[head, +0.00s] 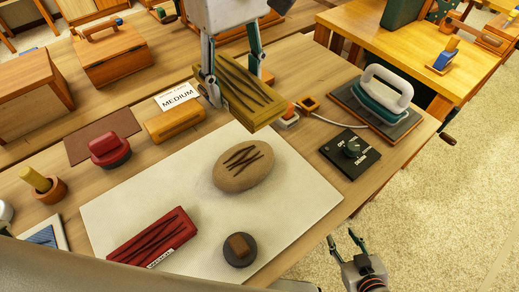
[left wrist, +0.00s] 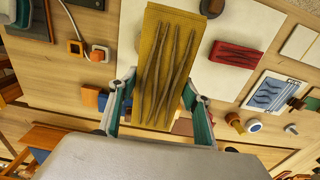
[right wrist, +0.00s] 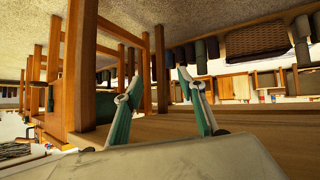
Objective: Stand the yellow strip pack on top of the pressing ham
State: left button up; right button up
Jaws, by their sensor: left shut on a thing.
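The yellow strip pack (head: 245,98), a flat block with dark strips on its face, is held in the air by my left gripper (head: 237,84). The gripper is shut on its sides, and the left wrist view shows the pack (left wrist: 168,60) between the fingers. The pressing ham (head: 238,180) is a tan oval cushion with dark strips on top, lying on the pale mat below and slightly in front of the pack. My right gripper (head: 342,242) is open and empty, off the table's front edge.
The pale mat (head: 120,205) also bears a red strip pack (head: 152,238) and a dark round weight (head: 240,250). Beside it are an orange block (head: 174,125), a "MEDIUM" card (head: 179,96), a red-handled stamp (head: 109,150), a dial box (head: 351,153) and an iron (head: 385,92).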

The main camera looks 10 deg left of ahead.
pick_arm(q)
jog(key=shift+d+f, duration=0.15)
jog(key=shift+f, duration=0.15)
jog(key=b, duration=0.1)
send_over(244, 159)
notch_tip(244, 159, down, 14)
jog(key=shift+f, duration=0.85)
jog(key=shift+f+b, duration=0.35)
jog(key=shift+f, duration=1.45)
jog(key=shift+f, duration=0.2)
jog(key=o, duration=1.2)
